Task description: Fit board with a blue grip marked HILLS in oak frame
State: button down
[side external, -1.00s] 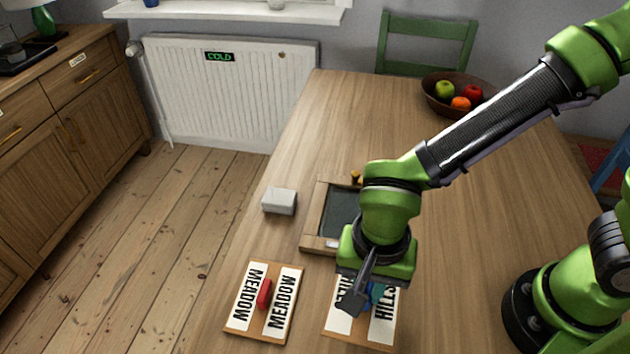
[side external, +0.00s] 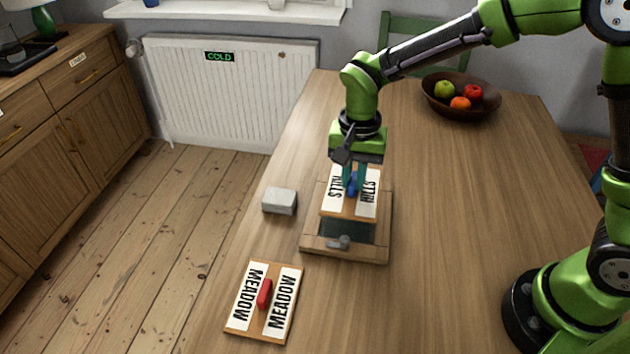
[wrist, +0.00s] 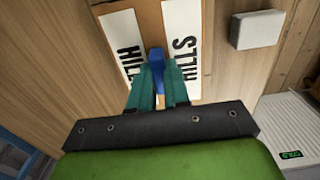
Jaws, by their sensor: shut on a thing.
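The HILLS board (side external: 350,207), with two white labels and a blue grip (side external: 351,186), is held above the oak frame (side external: 345,251). My gripper (side external: 353,180) is shut on the blue grip; the wrist view also shows the fingers (wrist: 158,92) on the blue grip (wrist: 156,65) and the HILLS board (wrist: 205,92). The board covers the far part of the frame's dark recess (side external: 347,231); the near part of the recess shows. The board looks raised above the frame, not seated. A grey catch (side external: 338,242) sits on the frame's near side.
The MEADOW board (side external: 264,303) with a red grip lies on the table at the front left. A pale grey block (side external: 279,201) sits left of the frame and in the wrist view (wrist: 257,29). A fruit bowl (side external: 460,98) stands far right.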

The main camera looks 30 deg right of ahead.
aim_at(351, 200)
dwell(0.4)
jog(key=shift+f, duration=2.5)
jog(key=shift+f, duration=0.85)
jog(key=c, duration=1)
grip_release()
jog(key=shift+r, duration=3.5)
